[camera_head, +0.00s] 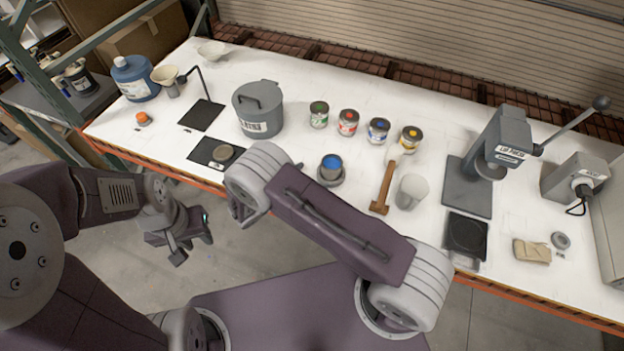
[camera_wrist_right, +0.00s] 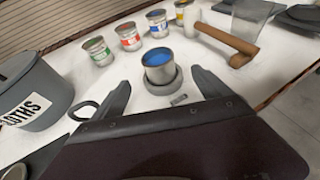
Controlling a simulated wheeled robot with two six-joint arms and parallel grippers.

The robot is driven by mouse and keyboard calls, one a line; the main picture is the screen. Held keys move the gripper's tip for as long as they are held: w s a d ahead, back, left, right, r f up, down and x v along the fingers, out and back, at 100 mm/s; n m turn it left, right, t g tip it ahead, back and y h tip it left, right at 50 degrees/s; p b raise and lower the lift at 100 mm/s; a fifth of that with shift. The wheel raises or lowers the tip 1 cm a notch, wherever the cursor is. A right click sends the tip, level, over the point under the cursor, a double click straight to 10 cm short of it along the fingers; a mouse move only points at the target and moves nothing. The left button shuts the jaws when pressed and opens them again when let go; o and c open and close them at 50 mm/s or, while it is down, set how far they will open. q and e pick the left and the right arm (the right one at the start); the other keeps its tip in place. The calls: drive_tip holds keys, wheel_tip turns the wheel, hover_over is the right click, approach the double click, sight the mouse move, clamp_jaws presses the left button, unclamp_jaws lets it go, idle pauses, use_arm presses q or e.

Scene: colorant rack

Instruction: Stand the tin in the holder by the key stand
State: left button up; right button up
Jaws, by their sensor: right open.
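An open tin with blue contents (camera_head: 331,163) stands upright on a round grey base (camera_head: 330,181), near the table's front edge. In the right wrist view the tin (camera_wrist_right: 157,69) is upright on this base (camera_wrist_right: 163,88); I cannot tell how deep it sits. My right gripper (camera_wrist_right: 158,80) is open and empty, its fingers spread to either side of the tin's near side, not closed on it. In the head view my right arm hides its fingers. My left gripper (camera_head: 190,245) hangs off the table's front; its jaw state is unclear. I cannot identify the key stand for sure.
A grey bucket (camera_head: 258,115) stands left of the tin. Several labelled cans (camera_head: 348,122) stand behind it. A wooden-handled tool (camera_head: 384,187) and a clear cup (camera_head: 411,191) are to its right. A black stand with a bent arm (camera_head: 201,113) is further left.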

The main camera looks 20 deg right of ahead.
drive_tip(key=s+d+r+m+g+y, duration=0.3)
drive_tip(key=s+d+r+m+g, duration=0.1)
drive_tip(key=s+d+m+g, duration=0.4)
drive_tip(key=s+a+r+m+t+y, duration=0.2)
drive_tip(key=s+r+m+y, duration=0.6)
drive_tip(key=m, duration=0.9)
use_arm(q)
wheel_tip(320, 180, down, 9)
drive_tip(key=b, duration=0.9)
drive_tip(key=shift+w+d, duration=0.4)
drive_tip(key=shift+d, duration=0.05)
use_arm(e)
wheel_tip(320, 180, down, 10)
drive_tip(key=shift+s+y, duration=0.2)
drive_tip(key=shift+y, duration=0.1)
